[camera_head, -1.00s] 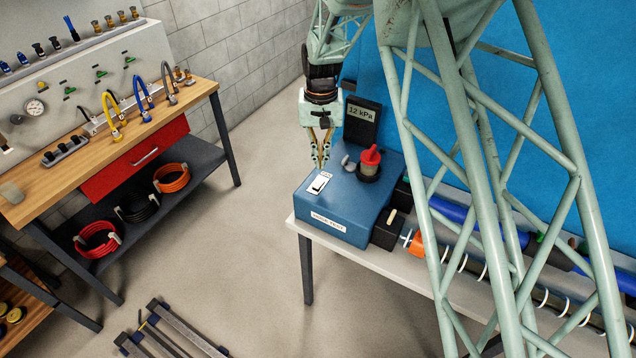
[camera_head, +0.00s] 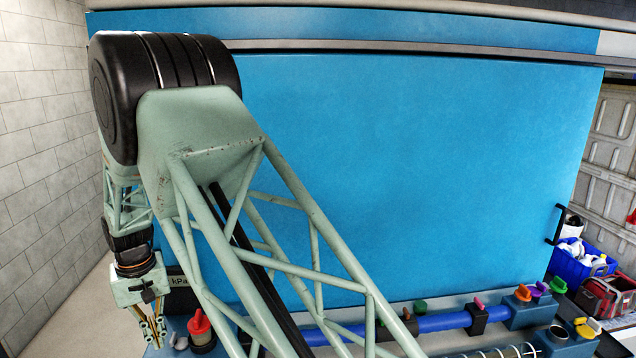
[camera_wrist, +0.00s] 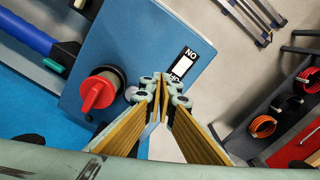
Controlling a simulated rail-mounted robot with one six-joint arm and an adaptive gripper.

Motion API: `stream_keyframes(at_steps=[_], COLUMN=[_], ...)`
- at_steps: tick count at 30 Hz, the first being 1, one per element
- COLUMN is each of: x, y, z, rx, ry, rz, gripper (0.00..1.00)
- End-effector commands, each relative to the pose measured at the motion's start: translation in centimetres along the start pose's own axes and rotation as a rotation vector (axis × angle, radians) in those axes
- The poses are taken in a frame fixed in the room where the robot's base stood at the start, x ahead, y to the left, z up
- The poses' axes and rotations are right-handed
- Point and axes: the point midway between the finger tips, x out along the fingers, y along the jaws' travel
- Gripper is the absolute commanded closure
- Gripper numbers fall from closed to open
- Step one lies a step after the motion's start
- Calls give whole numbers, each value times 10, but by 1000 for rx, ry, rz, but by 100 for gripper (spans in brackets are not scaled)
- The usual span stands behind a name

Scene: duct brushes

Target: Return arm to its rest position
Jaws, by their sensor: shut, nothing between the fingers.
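My gripper (camera_head: 155,334) hangs at the lower left of the head view, fingers pointing down, shut and empty. It is beside a red knob (camera_head: 199,324) on the blue box. In the wrist view my gripper (camera_wrist: 163,82) has its fingertips together above the blue box (camera_wrist: 145,38). The red knob (camera_wrist: 97,94) and a black-and-white switch plate (camera_wrist: 183,66) on the box show close to the fingertips. My green lattice arm runs from the upper left to the bottom middle of the head view. Any gap between fingertips and box is hard to judge.
A large blue panel (camera_head: 400,150) stands behind my arm. A blue duct (camera_head: 440,322) with coloured knobs lies along the bench to the right. A blue crate (camera_head: 575,262) and a red box (camera_head: 605,295) stand at far right. Open floor shows in the wrist view.

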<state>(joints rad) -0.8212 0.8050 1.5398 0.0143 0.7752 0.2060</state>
Motion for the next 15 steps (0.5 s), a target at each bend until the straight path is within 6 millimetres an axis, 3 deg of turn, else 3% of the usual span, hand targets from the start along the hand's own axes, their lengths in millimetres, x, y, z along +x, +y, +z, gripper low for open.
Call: stream_keyframes(at_steps=[15], x=[-82], y=[111], z=[28], rx=[122], ry=[54], rz=[-28], gripper=[100])
